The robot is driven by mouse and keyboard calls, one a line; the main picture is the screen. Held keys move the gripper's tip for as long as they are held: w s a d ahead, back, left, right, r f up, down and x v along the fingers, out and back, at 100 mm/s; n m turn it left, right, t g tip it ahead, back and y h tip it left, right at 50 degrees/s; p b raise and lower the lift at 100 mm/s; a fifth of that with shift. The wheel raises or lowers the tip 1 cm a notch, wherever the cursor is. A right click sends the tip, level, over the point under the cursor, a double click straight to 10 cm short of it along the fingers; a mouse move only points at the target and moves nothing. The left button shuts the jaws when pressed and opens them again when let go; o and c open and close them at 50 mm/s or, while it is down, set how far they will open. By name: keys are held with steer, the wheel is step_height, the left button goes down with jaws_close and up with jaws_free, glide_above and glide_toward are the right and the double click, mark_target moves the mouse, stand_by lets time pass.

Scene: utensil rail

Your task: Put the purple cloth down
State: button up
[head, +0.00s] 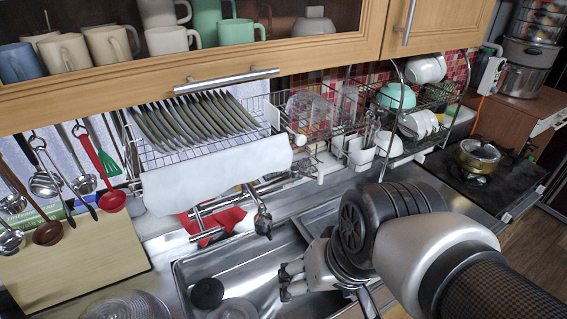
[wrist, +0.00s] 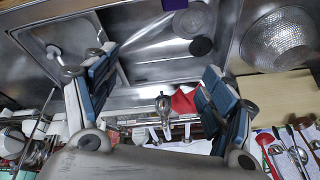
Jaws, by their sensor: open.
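A white cloth (head: 216,174) hangs over the front of the dish rack in the head view. A red cloth (head: 227,220) lies below it behind the sink, and it also shows in the wrist view (wrist: 184,101). My gripper (head: 289,281) is over the sink, in front of and below the white cloth, apart from both cloths. In the wrist view my gripper (wrist: 160,72) has its two fingers wide apart with nothing between them.
The steel sink (head: 190,270) holds a dark round piece (head: 207,293). A faucet (head: 262,215) rises behind it. A wooden board (head: 75,262) stands at left under hanging utensils. The dish rack (head: 150,160) holds several plates. A pot (head: 478,156) is on the stove at right.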

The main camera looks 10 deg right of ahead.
steer(key=s, duration=0.1)
steer(key=s+d+r, duration=0.1)
steer(key=s+d+n+t+h, duration=0.1)
steer(key=shift+r, duration=0.3)
steer(key=shift+f+b, duration=0.35)
stand_by(0.7)
